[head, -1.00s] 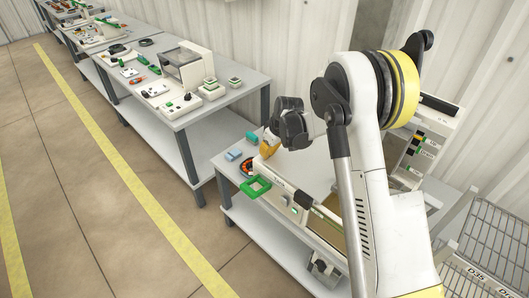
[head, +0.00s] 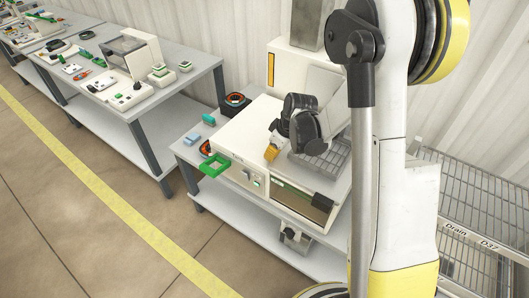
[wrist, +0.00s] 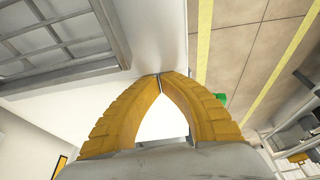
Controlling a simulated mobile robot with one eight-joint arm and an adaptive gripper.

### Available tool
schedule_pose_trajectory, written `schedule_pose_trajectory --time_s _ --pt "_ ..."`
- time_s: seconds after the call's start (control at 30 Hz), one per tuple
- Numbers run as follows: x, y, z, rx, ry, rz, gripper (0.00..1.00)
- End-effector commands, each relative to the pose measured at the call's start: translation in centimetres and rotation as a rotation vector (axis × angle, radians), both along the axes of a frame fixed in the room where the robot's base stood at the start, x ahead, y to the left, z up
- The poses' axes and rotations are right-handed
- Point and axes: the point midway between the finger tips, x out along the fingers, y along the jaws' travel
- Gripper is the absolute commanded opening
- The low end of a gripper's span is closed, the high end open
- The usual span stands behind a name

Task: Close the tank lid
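A white tank-like machine (head: 231,142) stands on the grey bench, with a metal grid (head: 322,160) on its top. A white upright panel (head: 293,72) with an orange strip rises behind it; I cannot tell for sure whether this is the raised lid. My gripper (head: 270,157) hangs above the machine's top, left of the grid. In the wrist view its orange fingers (wrist: 160,75) meet at the tips with nothing seen between them. The grid also shows there at upper left (wrist: 62,38). My arm hides part of the machine's right and back.
A green open frame (head: 214,166) sticks out at the machine's front left corner. Small blue pieces (head: 192,139) and a dark round item (head: 235,103) lie on the bench. Wire shelving (head: 475,195) stands at right. A second bench (head: 195,95) stands at left, with open floor in front.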

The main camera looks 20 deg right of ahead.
Motion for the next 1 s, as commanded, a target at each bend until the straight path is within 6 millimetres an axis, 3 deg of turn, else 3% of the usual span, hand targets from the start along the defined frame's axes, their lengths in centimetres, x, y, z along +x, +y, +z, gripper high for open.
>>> schedule_pose_trajectory --time_s 0.47,0.7,0.8,1.0 --pt "0.0 0.1 -0.1 -0.001 0.004 -0.001 0.00" --pt "2.6 2.3 -0.2 0.000 0.002 0.000 0.00" --pt "1.5 1.4 3.3 0.000 0.002 -0.006 0.00" --pt "0.3 0.6 7.3 0.000 0.001 -0.005 0.00"
